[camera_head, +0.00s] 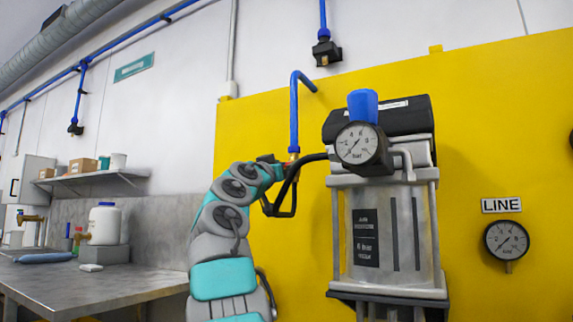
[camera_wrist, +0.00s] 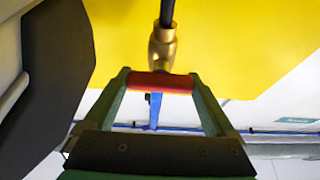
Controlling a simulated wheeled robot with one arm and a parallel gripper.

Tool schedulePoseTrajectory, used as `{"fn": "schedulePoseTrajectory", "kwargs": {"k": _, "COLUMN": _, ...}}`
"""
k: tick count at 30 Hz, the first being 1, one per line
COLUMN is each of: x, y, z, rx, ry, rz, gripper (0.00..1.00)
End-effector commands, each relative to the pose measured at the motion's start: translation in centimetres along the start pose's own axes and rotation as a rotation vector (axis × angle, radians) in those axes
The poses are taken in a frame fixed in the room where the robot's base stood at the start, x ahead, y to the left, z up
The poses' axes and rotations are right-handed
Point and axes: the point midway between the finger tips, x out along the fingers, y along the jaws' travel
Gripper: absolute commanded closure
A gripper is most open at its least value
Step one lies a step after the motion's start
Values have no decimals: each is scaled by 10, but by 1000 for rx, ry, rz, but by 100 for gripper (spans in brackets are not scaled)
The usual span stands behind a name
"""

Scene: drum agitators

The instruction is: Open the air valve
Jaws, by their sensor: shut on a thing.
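The air valve is a brass body (camera_wrist: 162,45) with a red handle (camera_wrist: 160,83) in the wrist view. My gripper (camera_wrist: 159,80) has its two green fingers at the two ends of the red handle and is shut on it. In the head view, my gripper (camera_head: 272,163) is at the valve, below the blue drop pipe (camera_head: 294,115); the arm hides much of the valve there. A black hose (camera_head: 310,159) runs from the valve area toward the machine. How far the handle is turned is hard to tell.
A grey machine (camera_head: 390,235) with a gauge (camera_head: 357,143) and a blue knob (camera_head: 362,104) stands close to the right of my arm. A second gauge (camera_head: 506,239) under a LINE sign is on the yellow wall panel (camera_head: 490,130). A workbench (camera_head: 95,283) is at the left.

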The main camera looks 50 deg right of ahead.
Motion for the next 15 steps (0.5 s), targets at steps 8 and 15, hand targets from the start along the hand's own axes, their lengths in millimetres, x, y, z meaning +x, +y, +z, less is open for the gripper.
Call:
{"fn": "schedulePoseTrajectory", "kwargs": {"k": 8, "x": 0, "y": 0, "z": 0, "rx": -2, "ry": 0, "rz": -1, "gripper": 66}}
{"fn": "schedulePoseTrajectory", "kwargs": {"k": 15, "x": -1, "y": 2, "z": -2, "rx": -54, "ry": 1, "rz": -20, "gripper": 66}}
